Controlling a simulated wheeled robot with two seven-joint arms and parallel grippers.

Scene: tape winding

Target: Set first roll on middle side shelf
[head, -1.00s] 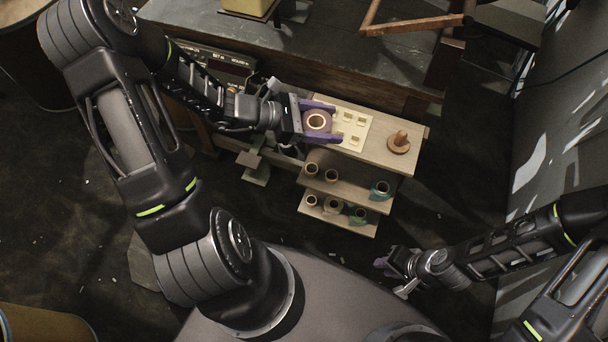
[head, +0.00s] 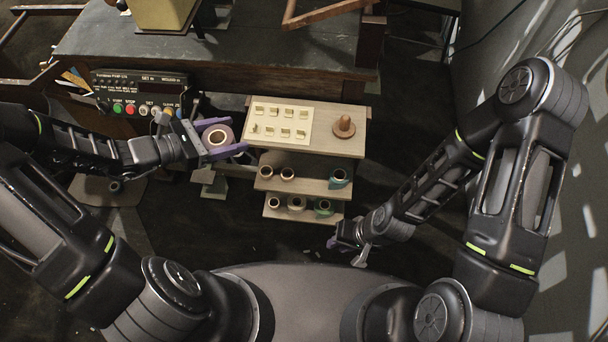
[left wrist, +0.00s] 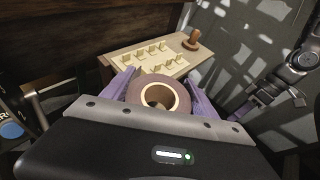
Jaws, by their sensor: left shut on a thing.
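My left gripper (head: 222,141) has purple fingers and is shut on a brown tape roll (head: 215,132) with a pale core. It holds the roll just left of the wooden shelf unit's top board (head: 290,145). In the left wrist view the roll (left wrist: 142,92) sits between both purple fingers. The middle side shelf (head: 308,188) lies below the top board and carries two small brown rolls (head: 287,173) and a teal roll (head: 338,178). The lower shelf (head: 285,214) also bears several rolls. My right gripper (head: 340,244) is at the lower right, too small to read its jaws.
A cream plate with small blocks (head: 280,122) and a wooden peg on a round base (head: 344,126) stand on the top board. A control panel with coloured buttons (head: 140,95) is at the left. The dark workbench (head: 230,40) lies behind. The middle shelf has a gap between its rolls.

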